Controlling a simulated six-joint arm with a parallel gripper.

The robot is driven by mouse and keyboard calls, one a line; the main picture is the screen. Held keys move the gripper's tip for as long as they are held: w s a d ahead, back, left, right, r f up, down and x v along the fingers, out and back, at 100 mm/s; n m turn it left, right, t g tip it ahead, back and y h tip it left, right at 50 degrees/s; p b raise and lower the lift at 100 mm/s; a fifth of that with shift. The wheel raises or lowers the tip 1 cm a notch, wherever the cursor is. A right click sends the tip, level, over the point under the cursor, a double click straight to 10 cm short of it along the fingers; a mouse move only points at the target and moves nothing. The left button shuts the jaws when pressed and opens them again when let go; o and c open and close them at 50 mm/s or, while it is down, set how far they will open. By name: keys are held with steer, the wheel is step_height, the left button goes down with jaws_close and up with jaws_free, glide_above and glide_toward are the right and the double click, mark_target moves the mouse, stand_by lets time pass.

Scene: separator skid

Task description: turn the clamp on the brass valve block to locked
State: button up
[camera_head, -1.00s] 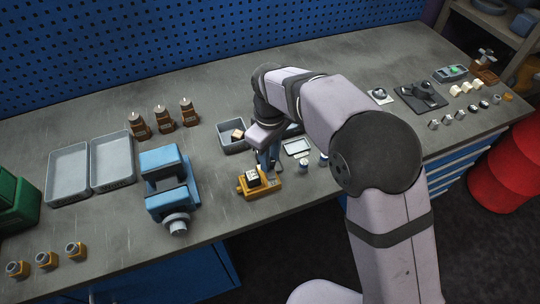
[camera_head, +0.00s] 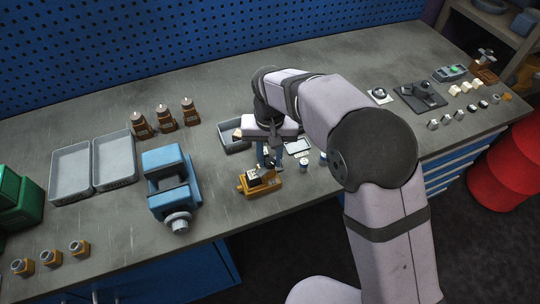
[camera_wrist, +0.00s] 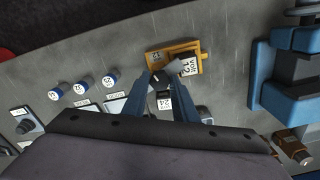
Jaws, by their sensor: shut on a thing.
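The brass valve block (camera_head: 265,184) sits on the bench near its front edge, right of the blue vise. In the wrist view the block (camera_wrist: 153,60) is at the top middle, with white labels on it. My gripper (camera_head: 268,166) is over the block, fingers pointing down. In the wrist view my gripper (camera_wrist: 162,78) is shut on a small dark part, which looks like the handle of the clamp (camera_wrist: 161,83). A grey piece sticks out to the right beside it. The fingers hide part of the clamp, and I cannot read its position.
The blue vise (camera_head: 171,186) stands close on the left. A grey tray (camera_head: 234,145) lies behind my gripper. Several small blue-and-white capped parts (camera_wrist: 81,88) stand to one side. Two grey trays (camera_head: 70,172) and three brown bottles (camera_head: 165,122) are farther left.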

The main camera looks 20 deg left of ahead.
mark_target(269, 162)
steer(key=shift+a+r+m, duration=0.1)
steer(key=shift+m, duration=2.2)
steer(key=o, duration=1)
steer(key=shift+o, duration=0.2)
steer(key=shift+r+b, duration=1.1)
steer(key=shift+r, duration=2.55)
